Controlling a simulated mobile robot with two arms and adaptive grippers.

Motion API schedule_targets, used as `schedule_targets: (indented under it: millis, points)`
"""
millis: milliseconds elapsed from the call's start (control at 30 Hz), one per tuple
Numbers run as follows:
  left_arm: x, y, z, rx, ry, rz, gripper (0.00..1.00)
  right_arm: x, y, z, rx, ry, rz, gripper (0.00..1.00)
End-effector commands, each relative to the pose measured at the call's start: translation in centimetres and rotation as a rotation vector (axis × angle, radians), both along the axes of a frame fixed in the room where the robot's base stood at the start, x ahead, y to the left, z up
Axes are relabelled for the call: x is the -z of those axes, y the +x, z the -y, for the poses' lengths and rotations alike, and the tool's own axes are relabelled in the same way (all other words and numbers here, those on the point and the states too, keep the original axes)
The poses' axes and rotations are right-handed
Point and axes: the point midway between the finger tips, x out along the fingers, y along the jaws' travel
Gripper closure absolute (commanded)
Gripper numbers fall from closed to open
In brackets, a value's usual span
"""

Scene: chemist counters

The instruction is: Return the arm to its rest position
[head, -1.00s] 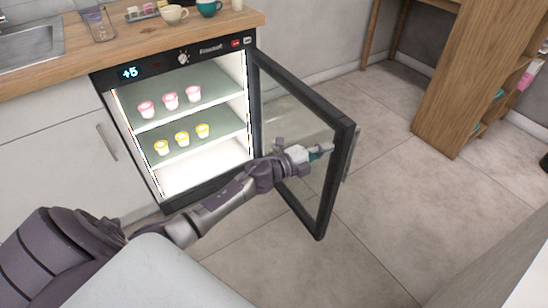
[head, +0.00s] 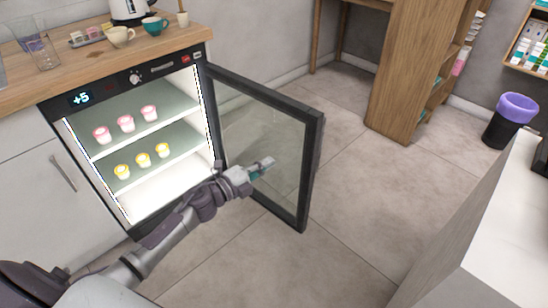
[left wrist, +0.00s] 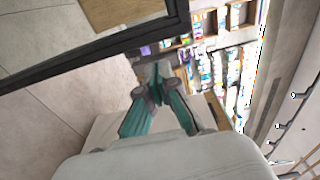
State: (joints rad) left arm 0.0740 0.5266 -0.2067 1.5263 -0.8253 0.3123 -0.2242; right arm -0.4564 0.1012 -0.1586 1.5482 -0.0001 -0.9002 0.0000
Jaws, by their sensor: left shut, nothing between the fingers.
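My left arm reaches in from the lower left of the head view. Its gripper (head: 262,168) is shut and empty, in front of the glass of the open fridge door (head: 312,150). In the left wrist view the teal fingers of the gripper (left wrist: 158,72) meet at their tips with nothing between them. The dark door frame (left wrist: 90,48) crosses the upper left of that view, apart from the fingers as far as I can tell. My right gripper is not in view.
The lit fridge (head: 150,190) stands open, with pink cups (head: 125,123) above yellow cups (head: 143,159). A wooden counter (head: 90,62) is above it. A wooden shelf unit (head: 410,75), a bin (head: 508,120) and a white counter (head: 510,235) stand right. Floor between is clear.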

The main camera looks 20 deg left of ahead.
Motion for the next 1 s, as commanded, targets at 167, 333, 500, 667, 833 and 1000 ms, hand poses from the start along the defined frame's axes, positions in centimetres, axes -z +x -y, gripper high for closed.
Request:
schedule_targets:
  millis: [167, 333, 500, 667, 833, 1000]
  points:
    - [0.0, -3.2, -1.1, 0.002, 0.0, -0.001, 1.0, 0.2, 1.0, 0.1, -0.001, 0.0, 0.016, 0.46]
    - [0.0, -4.8, -1.7, 0.001, 0.001, 0.0, 1.0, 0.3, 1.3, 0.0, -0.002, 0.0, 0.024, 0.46]
    - [-0.1, -5.2, -1.9, 0.001, 0.0, 0.001, 1.0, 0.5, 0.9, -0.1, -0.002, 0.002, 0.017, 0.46]
    - [2.2, -5.4, -2.5, -0.088, -0.089, -0.074, 1.0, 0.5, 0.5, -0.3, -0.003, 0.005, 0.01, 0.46]
    - [11.6, -8.3, -4.4, -0.414, -0.383, -0.371, 1.0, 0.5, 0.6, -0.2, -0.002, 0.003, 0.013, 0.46]
    - [22.3, -15.5, -3.9, -0.749, -0.638, -0.732, 1.0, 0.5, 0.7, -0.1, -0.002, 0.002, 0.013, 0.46]
